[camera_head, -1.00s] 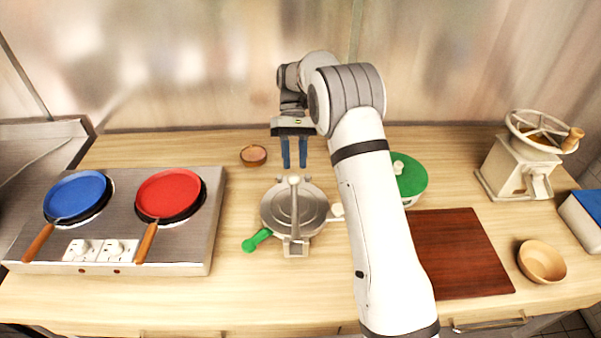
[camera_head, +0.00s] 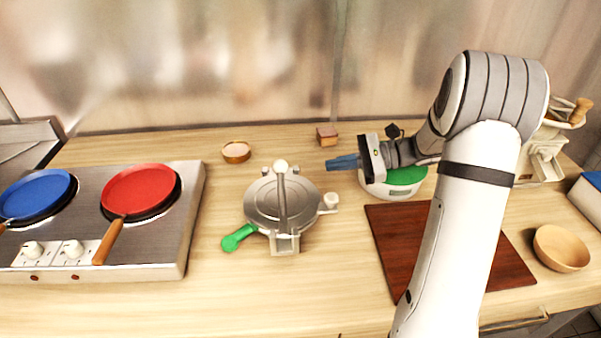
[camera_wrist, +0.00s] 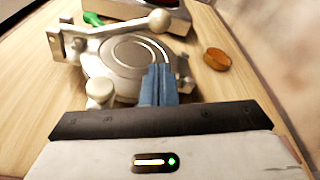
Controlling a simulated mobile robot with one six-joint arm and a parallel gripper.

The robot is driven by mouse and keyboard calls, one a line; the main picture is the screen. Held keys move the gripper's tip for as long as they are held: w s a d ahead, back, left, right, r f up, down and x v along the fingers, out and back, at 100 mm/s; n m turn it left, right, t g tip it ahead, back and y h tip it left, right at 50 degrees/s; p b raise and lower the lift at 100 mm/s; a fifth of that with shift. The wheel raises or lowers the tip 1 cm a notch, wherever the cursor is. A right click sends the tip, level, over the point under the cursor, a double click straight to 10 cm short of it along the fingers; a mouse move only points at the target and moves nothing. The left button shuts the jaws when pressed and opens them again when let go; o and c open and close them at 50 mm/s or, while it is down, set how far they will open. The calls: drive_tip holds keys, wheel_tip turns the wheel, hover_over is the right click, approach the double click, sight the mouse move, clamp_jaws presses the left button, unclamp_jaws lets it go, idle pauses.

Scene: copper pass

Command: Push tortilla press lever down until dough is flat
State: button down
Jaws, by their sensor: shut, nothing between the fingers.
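The round metal tortilla press (camera_head: 262,205) stands on the counter in the middle of the head view, its round plate lying flat. Its lever (camera_head: 282,205) runs across the top and ends in a pale ball knob (camera_head: 280,167) at the far side. The press also shows in the wrist view (camera_wrist: 112,62), with the knob (camera_wrist: 160,21) beyond my fingers. No dough is visible. My gripper (camera_head: 328,164) has its blue fingers shut and empty. It is to the right of the knob, apart from it, pointing left. In the wrist view the fingertips (camera_wrist: 158,69) overlap the plate's near edge.
A green grip (camera_head: 238,237) sticks out at the press's front left. The stove with a blue pan (camera_head: 38,194) and red pan (camera_head: 138,188) is left. A small bowl (camera_head: 236,152) and brown block (camera_head: 327,136) are behind. A green-lidded container (camera_head: 404,182) and dark board (camera_head: 400,240) are right.

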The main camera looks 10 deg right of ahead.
drive_tip(key=p+x, duration=0.1)
drive_tip(key=x, duration=0.9)
drive_tip(key=shift+w, duration=0.1)
drive_tip(key=shift+s+a+r, duration=0.15)
drive_tip(key=shift+s+r, duration=0.05)
drive_tip(key=shift+r, duration=0.45)
drive_tip(key=p+v, duration=0.2)
drive_tip(key=v, duration=0.8)
